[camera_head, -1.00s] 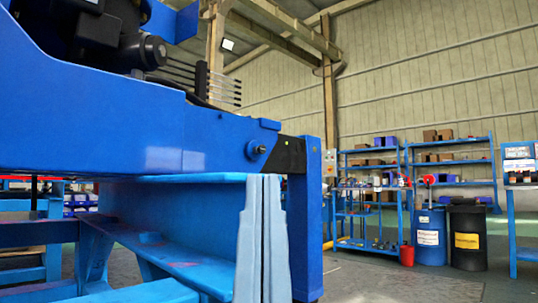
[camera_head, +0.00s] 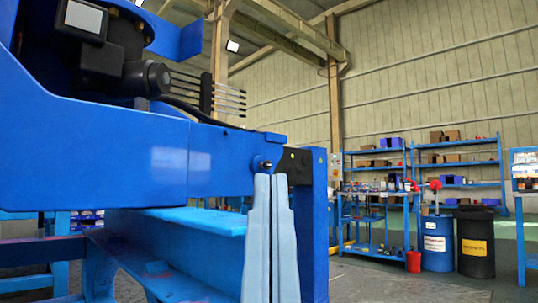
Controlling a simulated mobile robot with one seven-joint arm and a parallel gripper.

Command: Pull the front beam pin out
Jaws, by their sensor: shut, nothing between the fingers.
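The front beam pin (camera_head: 263,164) shows as a small round metal end in a boss near the right end of the large blue beam (camera_head: 120,150). My gripper (camera_head: 270,178) is the pair of pale blue upright fingers at the lower middle. The fingers lie side by side, shut with nothing between them. In the picture their tips are just below the pin and overlap the lower part of the boss. I cannot tell whether they touch it.
A dark plate (camera_head: 295,165) and a blue upright post (camera_head: 320,225) stand just right of the pin. A blue ledge (camera_head: 190,220) lies below the beam. Shelves (camera_head: 455,163), a blue drum (camera_head: 437,245) and a black drum (camera_head: 475,245) stand farther back at right.

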